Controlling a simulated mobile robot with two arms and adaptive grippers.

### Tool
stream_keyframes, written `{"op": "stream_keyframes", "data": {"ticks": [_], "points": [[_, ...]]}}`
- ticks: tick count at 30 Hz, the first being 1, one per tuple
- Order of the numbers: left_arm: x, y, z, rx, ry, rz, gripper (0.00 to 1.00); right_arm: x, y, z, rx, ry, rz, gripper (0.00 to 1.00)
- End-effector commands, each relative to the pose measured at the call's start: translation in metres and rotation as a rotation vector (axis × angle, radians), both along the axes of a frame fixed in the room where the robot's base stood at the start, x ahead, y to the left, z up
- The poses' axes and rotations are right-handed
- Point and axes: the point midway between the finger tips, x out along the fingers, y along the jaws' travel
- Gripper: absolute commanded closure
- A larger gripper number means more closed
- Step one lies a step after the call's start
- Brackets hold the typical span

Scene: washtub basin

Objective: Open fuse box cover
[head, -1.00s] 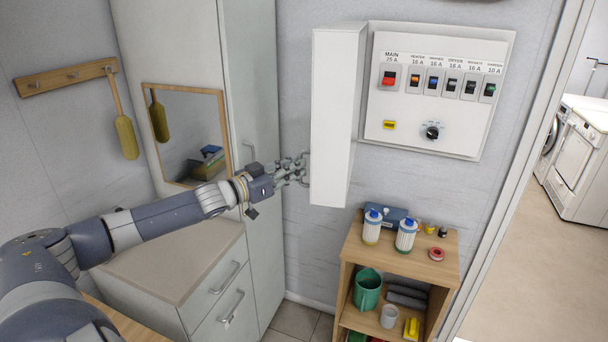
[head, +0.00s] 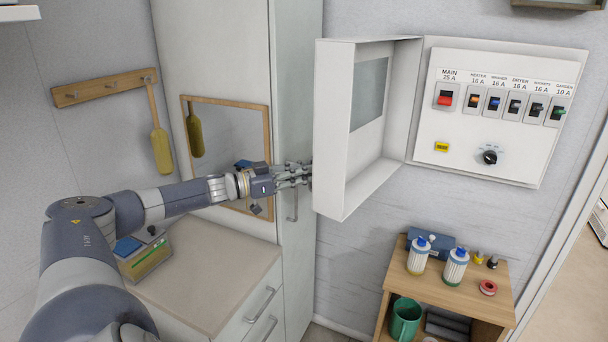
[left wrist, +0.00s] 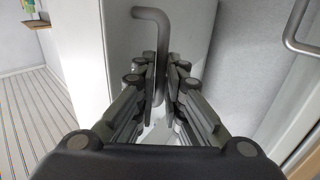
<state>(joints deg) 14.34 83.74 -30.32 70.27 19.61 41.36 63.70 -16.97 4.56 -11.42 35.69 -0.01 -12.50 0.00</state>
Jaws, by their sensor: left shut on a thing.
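The fuse box cover (head: 335,130) is a deep white lid with a window (head: 369,94). It stands swung out to the left of the fuse box panel (head: 465,125), hinged along the panel's left side, and its hollow inside shows. The panel is exposed, with a red main switch, a row of smaller switches, a yellow button and a black dial. My left gripper (head: 307,173) is at the cover's outer left side. The left wrist view shows its fingers (left wrist: 160,90) shut around the grey bent handle (left wrist: 153,16). My right gripper is not in view.
A tall cabinet (head: 215,60) with a mirror stands close behind my left arm. Its handle (head: 293,205) is near the gripper. A low drawer unit (head: 215,275) is below the arm. A wooden shelf (head: 440,287) with bottles stands under the panel.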

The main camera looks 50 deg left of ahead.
Motion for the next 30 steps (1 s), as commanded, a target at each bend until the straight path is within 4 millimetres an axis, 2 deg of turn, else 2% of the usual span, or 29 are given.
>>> {"op": "stream_keyframes", "data": {"ticks": [1, 15, 16, 18, 30], "points": [[0.0014, -0.0001, 0.0072, -0.011, -0.013, 0.001, 1.00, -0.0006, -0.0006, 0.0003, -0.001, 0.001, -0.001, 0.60], [0.0014, 0.0001, 0.0077, -0.013, -0.013, 0.000, 1.00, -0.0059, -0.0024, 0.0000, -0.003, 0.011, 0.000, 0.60], [0.0014, 0.0001, 0.0077, -0.013, -0.013, 0.000, 0.84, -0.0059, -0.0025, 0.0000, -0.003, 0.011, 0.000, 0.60], [0.0011, 0.0002, 0.0069, -0.011, -0.012, 0.000, 0.70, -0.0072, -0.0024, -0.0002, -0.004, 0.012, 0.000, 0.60], [-0.0004, 0.0010, 0.0017, -0.004, -0.003, 0.000, 0.70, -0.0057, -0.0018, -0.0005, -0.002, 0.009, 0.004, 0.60]]}}
